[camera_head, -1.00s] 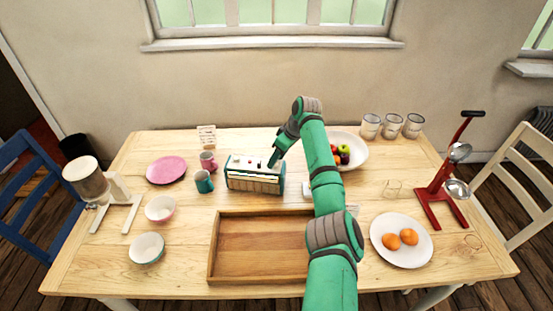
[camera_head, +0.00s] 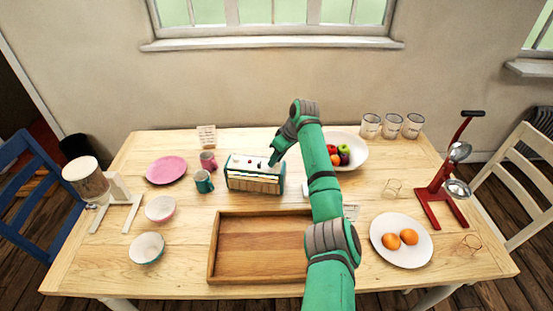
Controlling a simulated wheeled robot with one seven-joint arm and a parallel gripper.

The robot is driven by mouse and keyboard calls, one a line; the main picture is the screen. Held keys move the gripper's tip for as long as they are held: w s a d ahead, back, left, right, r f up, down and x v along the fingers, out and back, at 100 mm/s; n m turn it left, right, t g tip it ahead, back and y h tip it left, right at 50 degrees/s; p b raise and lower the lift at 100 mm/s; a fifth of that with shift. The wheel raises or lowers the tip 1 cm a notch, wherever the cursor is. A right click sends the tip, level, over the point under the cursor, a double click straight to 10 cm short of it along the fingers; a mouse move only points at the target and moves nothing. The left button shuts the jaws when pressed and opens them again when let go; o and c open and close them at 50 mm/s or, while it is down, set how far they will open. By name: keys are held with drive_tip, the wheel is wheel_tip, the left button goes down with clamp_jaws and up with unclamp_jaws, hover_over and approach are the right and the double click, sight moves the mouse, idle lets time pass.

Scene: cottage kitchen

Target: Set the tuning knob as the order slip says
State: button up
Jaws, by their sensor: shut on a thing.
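The radio (camera_head: 254,184), teal with a pale top and a slatted front, stands at the middle of the table. Small knobs or buttons show on its top, too small to read. My gripper (camera_head: 271,162) points down at the right end of the radio's top and is shut on the tuning knob there. The fingers mostly hide this knob, and its setting cannot be read. The order slip (camera_head: 207,136), a small white card with lines of writing, stands upright at the back left of the table. Its text is too small to read.
Two mugs (camera_head: 204,182) stand just left of the radio, near a pink plate (camera_head: 166,170). An empty wooden tray (camera_head: 213,250) lies in front. A fruit bowl (camera_head: 358,152) is behind my arm. A red press-like stand (camera_head: 440,190) and orange plate (camera_head: 388,250) are at right.

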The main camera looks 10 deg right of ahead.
drive_tip(key=m, duration=0.1)
drive_tip(key=m+h, duration=0.1)
drive_tip(key=m, duration=0.1)
drive_tip(key=shift+s+a+t, duration=0.1)
drive_tip(key=shift+a+t, duration=0.1)
drive_tip(key=shift+t, duration=0.1)
drive_tip(key=shift+m+h, duration=0.6)
drive_tip(key=shift+m, duration=1.1)
drive_tip(key=shift+t, duration=0.3)
drive_tip(key=o, duration=1.1)
drive_tip(key=shift+c, duration=0.2)
drive_tip(key=shift+r, duration=0.1)
drive_tip(key=a+v, duration=0.1)
drive_tip(key=v, duration=0.9)
drive_tip(key=shift+d+r, duration=0.3)
drive_tip(key=shift+d, duration=0.15)
